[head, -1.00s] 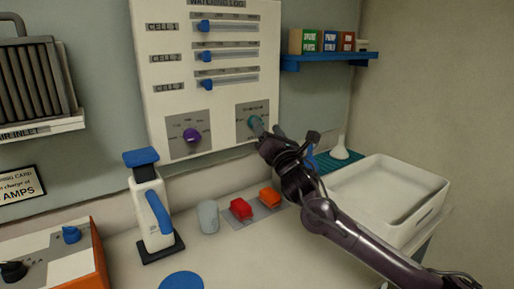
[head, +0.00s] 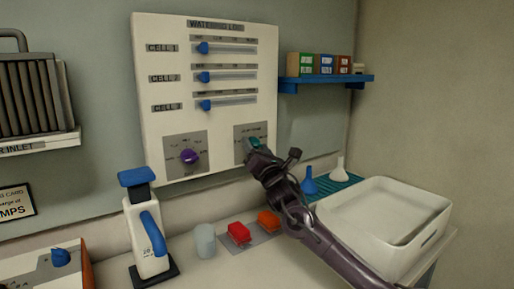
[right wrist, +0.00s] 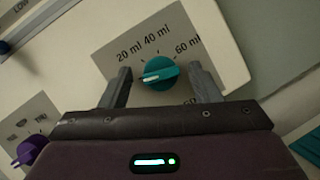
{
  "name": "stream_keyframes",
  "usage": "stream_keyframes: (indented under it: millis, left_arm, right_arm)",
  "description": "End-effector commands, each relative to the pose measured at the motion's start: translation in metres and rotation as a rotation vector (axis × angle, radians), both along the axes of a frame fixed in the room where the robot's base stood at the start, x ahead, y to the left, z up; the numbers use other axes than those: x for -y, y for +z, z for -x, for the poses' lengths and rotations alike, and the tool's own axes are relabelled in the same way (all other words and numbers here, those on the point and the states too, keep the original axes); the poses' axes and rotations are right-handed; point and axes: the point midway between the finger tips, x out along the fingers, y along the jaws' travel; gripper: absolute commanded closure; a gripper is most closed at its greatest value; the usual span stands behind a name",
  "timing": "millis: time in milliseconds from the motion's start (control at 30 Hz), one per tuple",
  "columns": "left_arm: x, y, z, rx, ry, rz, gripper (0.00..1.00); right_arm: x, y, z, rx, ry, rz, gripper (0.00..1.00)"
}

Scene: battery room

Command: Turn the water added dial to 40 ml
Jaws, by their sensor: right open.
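The teal water added dial (right wrist: 160,72) sits on a grey plate marked 20 ml, 40 ml and 60 ml in the right wrist view. Its white pointer line faces left, away from the 40 ml label above it. My right gripper (right wrist: 160,70) is open, with one finger on each side of the dial and visible gaps to it. In the head view my right gripper (head: 258,155) is at the panel's lower right and partly hides the dial (head: 254,142). My left gripper is not in view.
The white panel (head: 220,125) also carries a purple dial (head: 190,157) and three blue sliders. Below are a white-and-blue jug (head: 147,235), a grey cup (head: 205,241), red and orange blocks, a blue funnel (head: 309,181) and a white tray (head: 425,238). A blue shelf (head: 325,82) hangs right.

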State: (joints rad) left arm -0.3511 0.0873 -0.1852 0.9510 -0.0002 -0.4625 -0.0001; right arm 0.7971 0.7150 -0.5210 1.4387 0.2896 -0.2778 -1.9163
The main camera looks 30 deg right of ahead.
Motion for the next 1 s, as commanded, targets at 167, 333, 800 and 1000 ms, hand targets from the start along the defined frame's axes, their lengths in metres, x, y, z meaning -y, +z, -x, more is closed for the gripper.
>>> stream_keyframes:
  millis: [167, 333, 800, 1000]
  left_arm:
    - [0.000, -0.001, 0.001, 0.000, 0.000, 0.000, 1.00]
    - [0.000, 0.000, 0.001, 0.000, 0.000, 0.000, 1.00]
    - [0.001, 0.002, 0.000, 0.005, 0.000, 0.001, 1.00]
    - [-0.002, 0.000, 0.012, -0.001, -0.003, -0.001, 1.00]
  right_arm:
    - [0.000, 0.000, -0.001, 0.000, 0.001, 0.000, 0.43]
    - [0.000, 0.000, -0.001, -0.001, 0.000, 0.000, 0.57]
    - [0.000, 0.001, 0.000, -0.004, 0.000, -0.024, 0.86]
    - [-0.001, 0.003, 0.000, -0.015, 0.000, -0.113, 0.86]
